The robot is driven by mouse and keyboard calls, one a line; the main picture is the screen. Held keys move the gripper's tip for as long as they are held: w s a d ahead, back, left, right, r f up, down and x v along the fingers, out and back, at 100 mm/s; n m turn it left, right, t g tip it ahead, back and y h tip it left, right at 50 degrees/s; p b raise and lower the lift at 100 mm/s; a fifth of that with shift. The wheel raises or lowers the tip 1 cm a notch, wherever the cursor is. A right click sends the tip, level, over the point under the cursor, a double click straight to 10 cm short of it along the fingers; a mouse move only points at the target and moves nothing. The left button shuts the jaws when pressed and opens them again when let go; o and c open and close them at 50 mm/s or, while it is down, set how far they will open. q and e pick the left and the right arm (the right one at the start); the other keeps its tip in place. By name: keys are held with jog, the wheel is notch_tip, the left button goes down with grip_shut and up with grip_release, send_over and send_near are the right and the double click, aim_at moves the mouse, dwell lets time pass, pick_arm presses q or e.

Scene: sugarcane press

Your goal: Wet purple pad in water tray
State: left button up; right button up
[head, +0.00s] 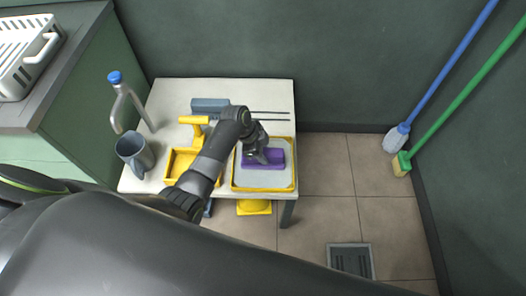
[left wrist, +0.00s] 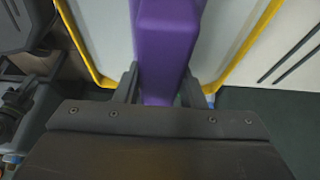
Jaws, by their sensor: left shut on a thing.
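The purple pad (head: 273,161) is a flat block over the water tray (head: 236,182), a shallow tray with a yellow rim and pale grey inside, at the right of the small white table. My left gripper (head: 262,156) is shut on the pad from above. In the left wrist view the purple pad (left wrist: 168,45) stands between the two dark fingers (left wrist: 160,88), with the tray's yellow rim (left wrist: 88,62) behind it. I cannot tell whether the pad touches the tray's bottom. My right gripper is not in view.
A blue mop (head: 397,137) and a green-handled brush (head: 402,162) lean at the right wall.

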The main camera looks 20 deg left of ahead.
pick_arm(q)
jog(key=shift+f+b, duration=0.3)
jog(key=shift+f, duration=0.2)
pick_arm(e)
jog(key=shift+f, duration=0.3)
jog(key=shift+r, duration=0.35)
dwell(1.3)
